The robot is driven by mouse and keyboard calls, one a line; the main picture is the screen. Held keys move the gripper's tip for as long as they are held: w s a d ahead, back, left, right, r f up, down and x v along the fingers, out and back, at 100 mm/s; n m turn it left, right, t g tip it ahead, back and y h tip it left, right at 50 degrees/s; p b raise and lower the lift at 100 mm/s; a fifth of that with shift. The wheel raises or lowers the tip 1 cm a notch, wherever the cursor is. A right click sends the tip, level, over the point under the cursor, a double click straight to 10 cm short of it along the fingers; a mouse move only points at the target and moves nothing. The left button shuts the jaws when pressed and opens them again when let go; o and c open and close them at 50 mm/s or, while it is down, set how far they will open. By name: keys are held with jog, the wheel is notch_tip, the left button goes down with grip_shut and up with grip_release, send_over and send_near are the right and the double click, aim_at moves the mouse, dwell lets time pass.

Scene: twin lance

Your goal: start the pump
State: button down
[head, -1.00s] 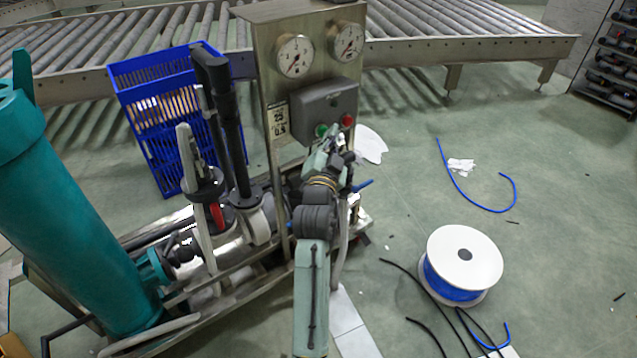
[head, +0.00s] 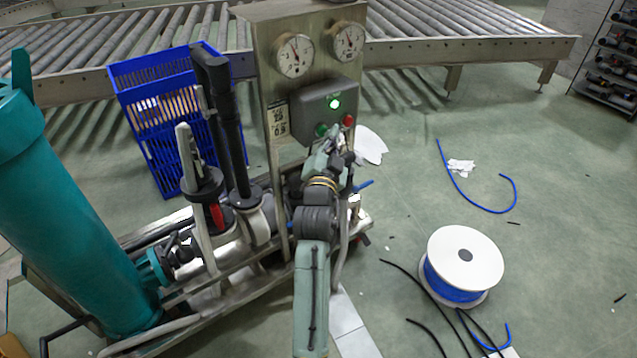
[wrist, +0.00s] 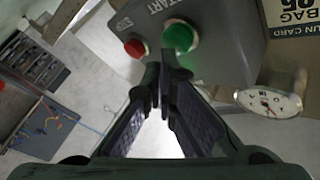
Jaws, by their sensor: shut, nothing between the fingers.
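The grey control box (head: 327,112) is mounted on the steel panel of the pump skid. A green lamp (head: 334,103) on its top face glows. The green start button (head: 321,129) and the red stop button (head: 349,120) sit on its front face. In the wrist view the green button (wrist: 178,37) is under the word START and the red button (wrist: 135,47) by STOP. My gripper (wrist: 166,72) is shut and empty. Its tips are just short of the green button in the picture; I cannot tell whether they touch it. In the head view my arm comes up from below to the box.
Two gauges (head: 295,56) (head: 348,39) are above the box. A teal cylinder (head: 65,210) and upright black-handled pipes (head: 229,120) stand left of it. A blue crate (head: 165,130) is behind. A cable spool (head: 459,262) and loose hoses lie on the floor at right.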

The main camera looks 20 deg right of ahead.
jog(key=shift+s, duration=0.1)
jog(key=s, duration=0.1)
jog(key=s+d+p, duration=0.1)
jog(key=s, duration=0.1)
jog(key=s+d+p, duration=0.1)
jog(key=s, duration=0.1)
jog(key=shift+s, duration=0.2)
dwell(0.4)
